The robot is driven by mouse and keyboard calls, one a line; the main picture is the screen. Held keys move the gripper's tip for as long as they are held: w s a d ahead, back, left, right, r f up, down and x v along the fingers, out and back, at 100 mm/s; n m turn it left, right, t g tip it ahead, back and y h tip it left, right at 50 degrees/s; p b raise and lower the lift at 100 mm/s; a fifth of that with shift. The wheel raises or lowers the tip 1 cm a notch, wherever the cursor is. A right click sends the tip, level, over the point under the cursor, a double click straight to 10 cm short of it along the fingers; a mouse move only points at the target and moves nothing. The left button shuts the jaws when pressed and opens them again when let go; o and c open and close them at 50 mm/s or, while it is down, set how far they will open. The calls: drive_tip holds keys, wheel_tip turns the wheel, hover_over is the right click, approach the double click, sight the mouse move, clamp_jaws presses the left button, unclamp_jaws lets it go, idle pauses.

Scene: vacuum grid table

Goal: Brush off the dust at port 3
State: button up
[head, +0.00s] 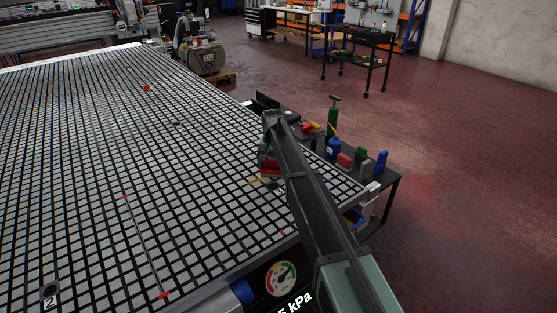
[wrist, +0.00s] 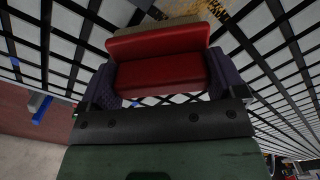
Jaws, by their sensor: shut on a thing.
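My gripper (wrist: 160,85) is shut on a red brush (wrist: 160,75), with a dark finger on each side of it. A tan strip, which looks like its bristles, shows along the far edge in the wrist view. In the head view my gripper (head: 268,160) is over the right part of the grid table, partly hidden by my arm. Tan dust (wrist: 185,8) lies on the table just beyond the brush, beside a dark label (wrist: 218,10). The dust (head: 258,183) also shows below my gripper in the head view. I cannot tell whether the bristles touch it.
The grid table (head: 90,180) has a port marked 2 (head: 48,292) at front left. A red-ended rod (head: 145,245) lies on the grid. A side table at the right edge holds a green pump (head: 332,118) and several coloured blocks. A pressure gauge (head: 281,278) is at the front edge.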

drive_tip(key=shift+s+a, duration=0.7)
drive_tip(key=shift+a, duration=0.5)
drive_tip(key=shift+s+a, duration=0.75)
drive_tip(key=shift+a, duration=0.4)
drive_tip(key=shift+s+a, duration=0.7)
drive_tip(key=shift+a, duration=0.5)
drive_tip(key=shift+s+a+f, duration=0.1)
drive_tip(key=shift+s+a, duration=0.45)
drive_tip(key=shift+a, duration=0.2)
drive_tip(key=shift+s+a, duration=0.55)
drive_tip(key=shift+a, duration=0.2)
wheel_tip(320, 180, up, 6)
drive_tip(key=p, duration=0.6)
drive_tip(key=shift+w, duration=0.1)
wheel_tip(320, 180, up, 3)
drive_tip(key=p, duration=0.3)
